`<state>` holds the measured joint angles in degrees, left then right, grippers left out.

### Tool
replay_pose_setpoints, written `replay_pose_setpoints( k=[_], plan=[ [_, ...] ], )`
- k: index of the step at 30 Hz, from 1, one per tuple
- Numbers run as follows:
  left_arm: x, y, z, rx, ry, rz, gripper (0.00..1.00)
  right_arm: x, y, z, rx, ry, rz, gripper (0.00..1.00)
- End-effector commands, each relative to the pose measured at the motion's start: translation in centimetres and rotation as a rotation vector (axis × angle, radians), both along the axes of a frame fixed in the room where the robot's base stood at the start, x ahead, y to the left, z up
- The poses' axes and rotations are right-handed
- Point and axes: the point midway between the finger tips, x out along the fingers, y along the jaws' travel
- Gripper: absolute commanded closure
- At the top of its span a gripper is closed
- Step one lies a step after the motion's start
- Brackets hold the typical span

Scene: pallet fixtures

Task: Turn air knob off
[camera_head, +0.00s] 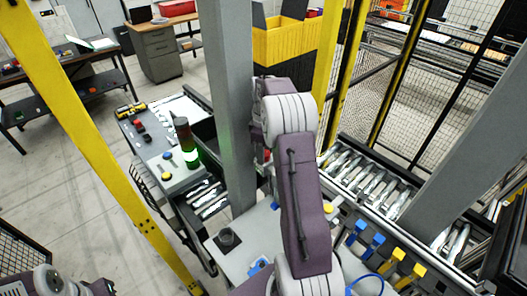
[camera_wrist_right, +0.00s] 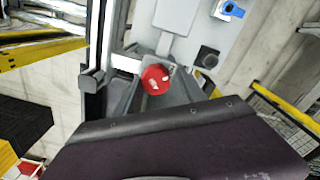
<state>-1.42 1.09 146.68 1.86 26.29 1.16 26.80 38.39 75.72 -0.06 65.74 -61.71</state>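A round red knob (camera_wrist_right: 155,79) with pale marks on its face shows in the right wrist view, just above my dark purple wrist part. It sits beside a grey upright and a light panel. I cannot tell from the frames whether this is the air knob or how it is set. In the head view my right arm reaches up the middle, and its wrist end (camera_head: 262,150) is close to the grey post. The right fingertips are hidden, and I see no contact with the knob. Only a left arm link shows at the bottom left; the left gripper is out of frame.
A thick grey post (camera_head: 231,100) stands close left of my right arm. A signal light (camera_head: 186,140) glows green by a button panel. A conveyor with metal parts (camera_head: 365,182) runs at the right. Blue and yellow blocks (camera_head: 375,243) stand near the front right. Yellow posts frame the cell.

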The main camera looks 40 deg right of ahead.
Motion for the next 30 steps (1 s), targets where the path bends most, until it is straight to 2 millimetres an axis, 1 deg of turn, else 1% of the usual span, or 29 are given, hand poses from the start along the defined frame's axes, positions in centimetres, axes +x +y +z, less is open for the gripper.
replay_pose_setpoints(
  k=[1, 4, 22, 26, 30],
  plan=[
    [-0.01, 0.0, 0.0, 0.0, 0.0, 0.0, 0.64, -0.05, 0.05, 0.02, 0.002, 0.002, -0.001, 0.72],
    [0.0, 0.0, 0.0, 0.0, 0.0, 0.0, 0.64, -0.1, 0.11, -0.01, 0.004, 0.004, -0.001, 1.0],
    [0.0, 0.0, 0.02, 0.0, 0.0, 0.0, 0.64, -0.2, 0.11, -0.18, 0.005, 0.008, -0.011, 1.0],
    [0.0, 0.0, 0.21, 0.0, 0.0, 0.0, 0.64, -0.22, 0.12, -0.16, 0.006, 0.01, -0.047, 1.0],
    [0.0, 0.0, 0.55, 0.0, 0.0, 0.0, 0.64, -0.22, 0.12, -0.13, 0.006, 0.01, -0.124, 1.0]
  ],
)
